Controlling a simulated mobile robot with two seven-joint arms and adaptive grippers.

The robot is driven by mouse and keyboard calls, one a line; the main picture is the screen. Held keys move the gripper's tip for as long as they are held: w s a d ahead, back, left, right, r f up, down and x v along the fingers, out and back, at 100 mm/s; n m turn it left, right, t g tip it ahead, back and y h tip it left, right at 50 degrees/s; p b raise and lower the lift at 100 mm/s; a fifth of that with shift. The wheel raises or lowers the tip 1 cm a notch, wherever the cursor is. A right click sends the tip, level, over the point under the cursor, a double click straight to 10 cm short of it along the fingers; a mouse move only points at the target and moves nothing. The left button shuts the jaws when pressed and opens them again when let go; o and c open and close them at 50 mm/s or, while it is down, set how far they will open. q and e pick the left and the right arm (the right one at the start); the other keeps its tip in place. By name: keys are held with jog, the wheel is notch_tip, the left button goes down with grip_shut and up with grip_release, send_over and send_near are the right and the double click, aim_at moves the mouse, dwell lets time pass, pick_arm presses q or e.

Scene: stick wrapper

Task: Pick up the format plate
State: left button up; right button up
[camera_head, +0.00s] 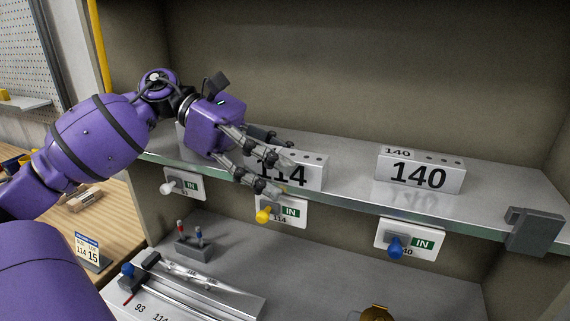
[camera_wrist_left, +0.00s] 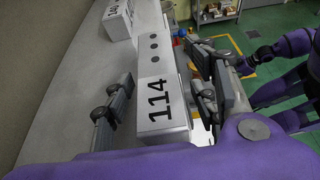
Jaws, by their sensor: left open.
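The format plate marked 114 (camera_head: 312,178) is a silver block with black digits, standing on the upper shelf. In the left wrist view the 114 plate (camera_wrist_left: 160,100) lies between the two fingers of my left gripper (camera_wrist_left: 155,105). My left gripper (camera_head: 278,178) is open, with one finger on each side of the plate; a gap shows on the left finger's side. Its fingers hide part of the plate in the head view. A second plate, marked 140 (camera_head: 420,172), stands to the right.
The upper shelf edge carries IN labels with a white knob (camera_head: 168,187), a yellow knob (camera_head: 263,215) and a blue knob (camera_head: 395,246). A grey bracket (camera_head: 534,230) sits at the right edge. A card reading 114 15 (camera_head: 87,250) stands at lower left.

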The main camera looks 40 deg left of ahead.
pick_arm(q)
grip_shut()
jog(key=shift+r, duration=0.1)
jog(key=shift+r, duration=0.45)
notch_tip(320, 180, up, 2)
jog(key=shift+r, duration=0.2)
jog(key=s+d+r, duration=0.7)
jog(key=s+r, duration=0.2)
jog(key=s, duration=0.2)
jog(key=shift+s+d+r+b, duration=0.25)
jog(key=shift+s+r+b, duration=0.05)
jog(key=shift+s, duration=0.1)
